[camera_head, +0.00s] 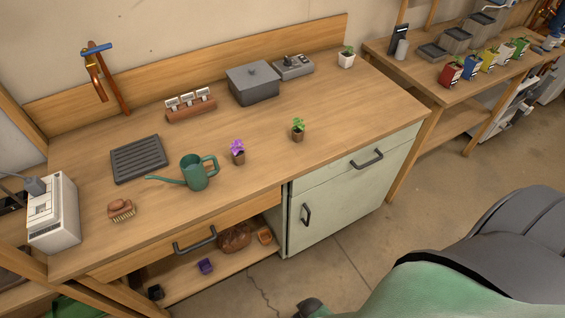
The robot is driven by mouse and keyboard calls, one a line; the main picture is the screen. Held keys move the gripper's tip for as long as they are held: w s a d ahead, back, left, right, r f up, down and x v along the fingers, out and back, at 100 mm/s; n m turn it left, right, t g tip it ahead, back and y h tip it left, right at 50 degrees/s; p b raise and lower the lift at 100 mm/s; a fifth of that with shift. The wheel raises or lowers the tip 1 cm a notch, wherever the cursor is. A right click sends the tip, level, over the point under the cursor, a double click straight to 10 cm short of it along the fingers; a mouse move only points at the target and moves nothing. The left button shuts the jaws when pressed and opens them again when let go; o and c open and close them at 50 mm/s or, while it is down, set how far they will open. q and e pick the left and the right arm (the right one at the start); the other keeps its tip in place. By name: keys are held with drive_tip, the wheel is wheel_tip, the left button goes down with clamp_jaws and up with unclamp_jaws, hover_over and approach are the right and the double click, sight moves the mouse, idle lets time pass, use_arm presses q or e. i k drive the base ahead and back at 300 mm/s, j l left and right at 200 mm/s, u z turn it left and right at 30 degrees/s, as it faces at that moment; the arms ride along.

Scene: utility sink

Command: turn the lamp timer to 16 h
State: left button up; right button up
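I cannot tell for sure which device is the lamp timer. A grey box with a small dark knob on top (292,67) stands at the back of the wooden bench, beside a lidded grey box. A white box (53,213) with a grey plug and cable on its top stands at the bench's left end. The hour markings and any dial setting are too small to read. Neither of my grippers is in view.
The bench (215,140) holds a green watering can (195,173), a dark ribbed tray (139,159), a brush (121,210), a purple-flowered pot (238,152), a green seedling (298,129), a label rack (191,105) and the lidded grey box (253,83).

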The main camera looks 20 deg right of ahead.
sight(288, 62)
drive_tip(key=l+u, duration=0.1)
drive_tip(key=l, duration=0.4)
drive_tip(key=k+l+u, duration=0.1)
drive_tip(key=l, duration=0.4)
drive_tip(key=k+l, duration=0.1)
drive_tip(key=l, duration=0.45)
drive_tip(key=k+l+u, duration=0.15)
drive_tip(key=l, duration=0.35)
drive_tip(key=l+u, duration=0.1)
drive_tip(key=l, duration=0.4)
drive_tip(key=k+l+u, duration=0.15)
drive_tip(key=k+l, duration=0.3)
drive_tip(key=k+l+u, duration=0.1)
drive_tip(key=k+l, duration=0.3)
drive_tip(key=k, duration=0.15)
drive_tip(key=i+l+u, duration=0.25)
drive_tip(key=i+l, duration=0.2)
drive_tip(key=l, duration=0.15)
drive_tip(key=i+l+u, duration=0.1)
drive_tip(key=l, duration=0.25)
drive_tip(key=i+l+u, duration=0.1)
drive_tip(key=i+l, duration=0.15)
drive_tip(key=l, duration=0.1)
